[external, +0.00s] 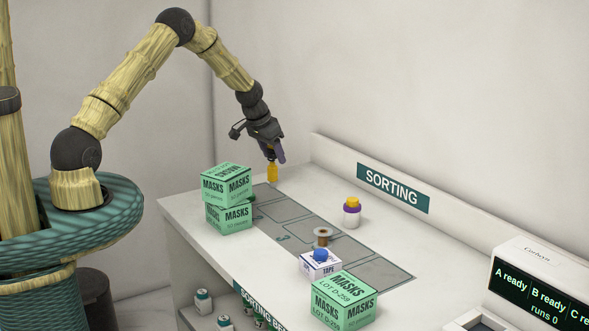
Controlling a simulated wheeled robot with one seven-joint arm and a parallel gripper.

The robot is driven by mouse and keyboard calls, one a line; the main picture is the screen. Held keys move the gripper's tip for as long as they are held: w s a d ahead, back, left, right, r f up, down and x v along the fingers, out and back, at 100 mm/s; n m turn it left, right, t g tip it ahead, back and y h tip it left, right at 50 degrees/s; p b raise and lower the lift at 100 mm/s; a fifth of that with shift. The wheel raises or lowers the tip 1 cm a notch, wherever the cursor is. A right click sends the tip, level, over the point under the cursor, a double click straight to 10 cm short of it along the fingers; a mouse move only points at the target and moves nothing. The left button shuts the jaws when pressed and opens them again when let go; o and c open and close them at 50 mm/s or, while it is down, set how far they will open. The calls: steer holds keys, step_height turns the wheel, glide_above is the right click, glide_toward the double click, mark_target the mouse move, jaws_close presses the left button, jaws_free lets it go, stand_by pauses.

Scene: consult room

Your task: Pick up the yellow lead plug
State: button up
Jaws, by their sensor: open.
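A small upright yellow piece (272,173), which looks like the yellow lead plug, is at the back left of the bench. My gripper (271,156) points down directly above it, with the dark and purple fingers at its top. The jaws are open. At this size I cannot tell whether the fingers are around the plug or just over it, or whether they touch it. The plug's top is partly hidden by the fingers.
Two stacked green mask boxes (228,200) stand close left of the plug. A yellow-capped container (352,212), a spool (321,237), a tape box (320,264) with a blue ball and another mask box (343,301) stand further right. Marked mat areas are partly clear.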

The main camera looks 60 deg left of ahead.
steer(key=shift+x, duration=0.9)
steer(key=c, duration=1)
